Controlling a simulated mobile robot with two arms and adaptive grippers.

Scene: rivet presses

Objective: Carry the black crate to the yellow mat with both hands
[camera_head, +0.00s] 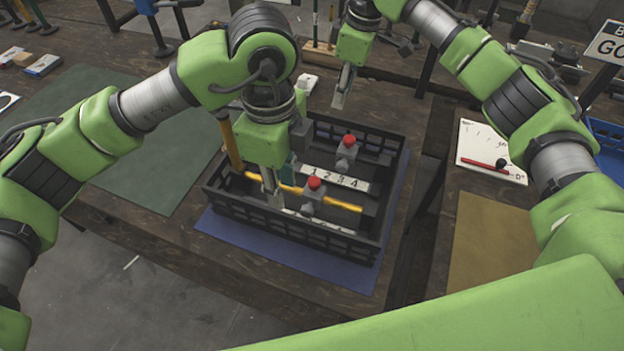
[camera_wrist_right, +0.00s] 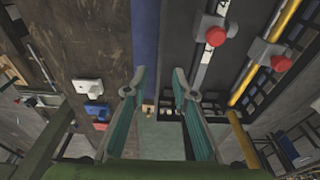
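The black crate (camera_head: 382,150) stands on a blue mat (camera_head: 258,240) on the left table. It holds two grey devices with red knobs, a numbered white strip and a yellow bar. In the right wrist view the crate (camera_wrist_right: 210,108) fills the right side. My left gripper (camera_head: 271,188) points down over the crate's left part; its finger gap is unclear. My right gripper (camera_head: 341,98) hangs beyond the crate's back side. In its wrist view the right gripper (camera_wrist_right: 158,80) is open with nothing between the fingers. The yellow mat (camera_head: 490,245) lies bare on the right table.
A green mat (camera_head: 135,135) lies left of the crate. A gap (camera_head: 412,220) separates the two tables. A white sheet with a red pen (camera_head: 490,150) lies behind the yellow mat. A blue bin (camera_head: 606,145) and a sign (camera_head: 609,43) stand at the right.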

